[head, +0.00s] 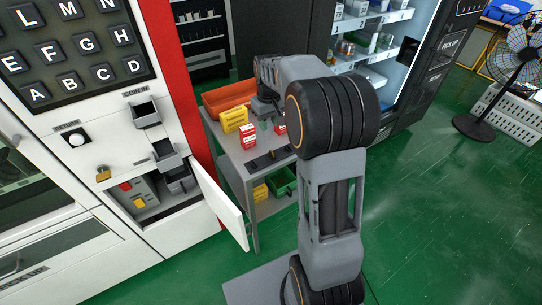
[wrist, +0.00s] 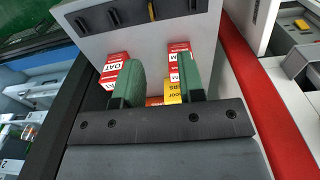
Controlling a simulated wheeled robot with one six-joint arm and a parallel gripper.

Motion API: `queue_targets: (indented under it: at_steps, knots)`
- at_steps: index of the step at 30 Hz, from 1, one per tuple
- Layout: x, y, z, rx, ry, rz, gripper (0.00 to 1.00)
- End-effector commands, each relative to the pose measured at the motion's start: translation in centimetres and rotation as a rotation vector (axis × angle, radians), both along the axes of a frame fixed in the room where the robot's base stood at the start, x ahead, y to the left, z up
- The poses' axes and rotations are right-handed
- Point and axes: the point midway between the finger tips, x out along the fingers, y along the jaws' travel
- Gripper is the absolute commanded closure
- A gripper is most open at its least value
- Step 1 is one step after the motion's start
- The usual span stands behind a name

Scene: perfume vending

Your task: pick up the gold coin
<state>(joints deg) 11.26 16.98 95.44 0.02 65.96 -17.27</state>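A small gold sliver, which may be the gold coin (wrist: 152,9), shows in a dark slot at the top of the wrist view, on the grey tabletop. I cannot make out the coin in the head view. My gripper (wrist: 163,75) is open, with its two green fingers apart and nothing seen held between them. The gold sliver lies beyond the fingertips, roughly in line with the gap. In the head view my gripper (head: 266,108) is over the back of the grey cart (head: 232,150), partly hidden by my arm.
Red boxes (head: 248,136), a yellow box (head: 234,119) and an orange bin (head: 228,97) stand on the cart. A white vending machine (head: 60,150) with an open door (head: 218,204) is on the left. A lit display cabinet (head: 372,45) is behind.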

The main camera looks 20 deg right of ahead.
Motion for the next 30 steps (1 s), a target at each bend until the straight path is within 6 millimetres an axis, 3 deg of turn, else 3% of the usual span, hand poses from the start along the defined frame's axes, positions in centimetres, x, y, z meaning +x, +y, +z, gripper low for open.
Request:
queue_targets:
  at_steps: [5,15,26,30]
  knots:
    - [1.5,-1.1,-2.2,0.005,0.028,0.009,0.64]
    - [1.7,-1.3,-8.1,0.006,0.031,0.01,0.64]
    - [1.7,-1.4,-10.6,0.006,0.03,0.009,0.64]
    - [1.7,-1.7,-12.5,0.005,0.032,0.008,0.64]
